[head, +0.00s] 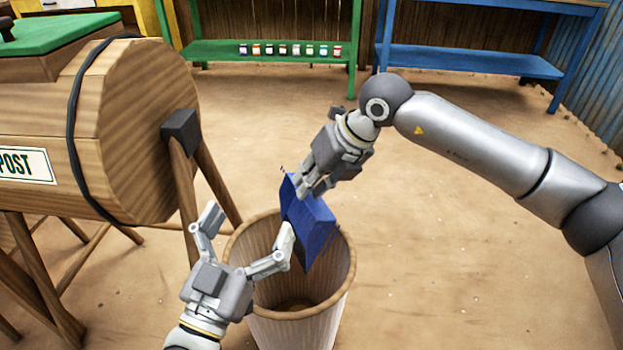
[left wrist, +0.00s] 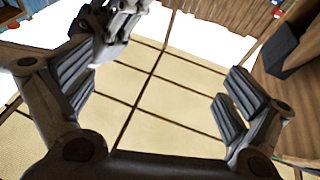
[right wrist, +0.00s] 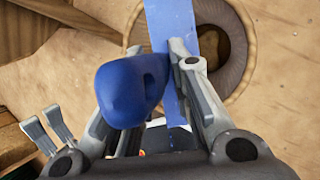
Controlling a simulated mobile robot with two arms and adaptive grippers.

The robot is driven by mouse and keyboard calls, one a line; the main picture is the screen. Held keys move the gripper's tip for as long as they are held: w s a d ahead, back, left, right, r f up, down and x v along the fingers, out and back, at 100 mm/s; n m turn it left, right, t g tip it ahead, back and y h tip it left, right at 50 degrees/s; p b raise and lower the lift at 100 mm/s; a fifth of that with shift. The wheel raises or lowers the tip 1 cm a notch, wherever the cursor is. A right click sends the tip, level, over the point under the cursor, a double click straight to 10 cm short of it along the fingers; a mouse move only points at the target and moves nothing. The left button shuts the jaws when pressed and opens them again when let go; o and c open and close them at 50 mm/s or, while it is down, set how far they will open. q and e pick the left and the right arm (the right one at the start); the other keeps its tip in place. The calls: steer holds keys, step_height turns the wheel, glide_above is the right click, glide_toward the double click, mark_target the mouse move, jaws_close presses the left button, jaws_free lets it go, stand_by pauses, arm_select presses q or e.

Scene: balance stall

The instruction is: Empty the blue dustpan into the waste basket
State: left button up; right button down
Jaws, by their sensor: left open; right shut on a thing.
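The blue dustpan (head: 318,228) hangs steeply tilted over the mouth of the waste basket (head: 300,332), its lower part within the rim's outline in the head view. My right gripper (head: 308,188) is shut on the dustpan near its upper end. The right wrist view shows the blue handle (right wrist: 132,92) at the fingers and the basket (right wrist: 240,75) beyond. My left gripper (head: 250,228) is open and empty above the basket's near left side; one finger overlaps the dustpan's left edge in the head view, and I cannot tell whether they touch. Much of the basket's inside is hidden.
A wooden barrel on legs (head: 140,130) stands close on the left, its legs near the basket. A green shelf (head: 215,50) with several small jars and a blue shelf (head: 470,60) stand at the back. The sandy floor on the right is clear.

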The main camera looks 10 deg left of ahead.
steer(key=shift+f, duration=0.35)
arm_select(q)
steer(key=shift+s+r+t+h, duration=0.25)
steer(key=shift+r+t, duration=0.1)
steer(key=shift+r, duration=0.25)
steer(key=shift+s+r+t+h, duration=0.2)
steer(key=shift+r+t, duration=0.15)
steer(key=shift+r, duration=0.25)
